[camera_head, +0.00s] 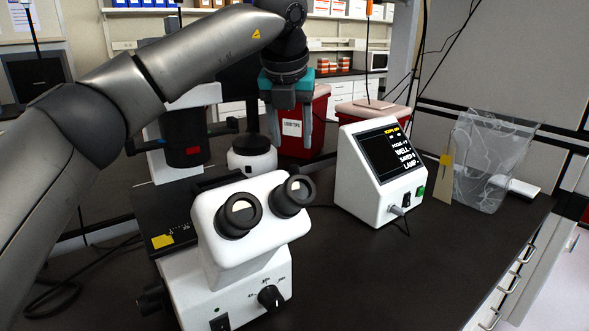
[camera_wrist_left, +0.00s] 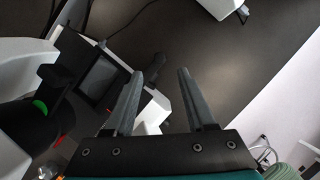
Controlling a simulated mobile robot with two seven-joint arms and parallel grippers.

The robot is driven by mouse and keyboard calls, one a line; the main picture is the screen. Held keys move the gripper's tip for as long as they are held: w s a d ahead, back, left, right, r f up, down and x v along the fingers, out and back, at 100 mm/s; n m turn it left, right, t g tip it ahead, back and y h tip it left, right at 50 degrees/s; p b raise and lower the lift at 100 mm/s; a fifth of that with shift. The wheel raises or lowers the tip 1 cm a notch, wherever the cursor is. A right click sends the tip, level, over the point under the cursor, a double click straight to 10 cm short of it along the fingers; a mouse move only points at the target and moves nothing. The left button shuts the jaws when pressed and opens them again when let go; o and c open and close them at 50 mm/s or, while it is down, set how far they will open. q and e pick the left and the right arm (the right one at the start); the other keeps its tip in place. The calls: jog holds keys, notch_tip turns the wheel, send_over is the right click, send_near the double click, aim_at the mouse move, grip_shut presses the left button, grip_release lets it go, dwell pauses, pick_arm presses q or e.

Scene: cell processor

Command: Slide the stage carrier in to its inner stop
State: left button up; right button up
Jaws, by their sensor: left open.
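The microscope (camera_head: 242,225) stands at the front left of the bench with its eyepieces toward me. Its black stage (camera_head: 150,205) shows at the left, with a yellow label, partly hidden behind the eyepiece head. In the left wrist view a dark square frame with a grey inset (camera_wrist_left: 101,78) sits beside the objective; it may be the stage carrier, and I cannot tell how far in it is. A dark knob-ended handle (camera_wrist_left: 156,66) sticks up near it. My left gripper (camera_head: 292,125) is open and empty, pointing down behind the microscope. It also shows in the left wrist view (camera_wrist_left: 158,78).
A white control box with a screen (camera_head: 352,188) stands right of the microscope. A red bin (camera_head: 314,105) is behind. A clear bag (camera_head: 490,160) stands at the right. The black bench is bare at the front right. My left arm crosses above the microscope.

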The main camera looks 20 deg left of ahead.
aim_at(294, 166)
pick_arm(q)
jog(key=x, duration=0.9)
jog(key=shift+r, duration=0.1)
grip_shut()
dwell(1.1)
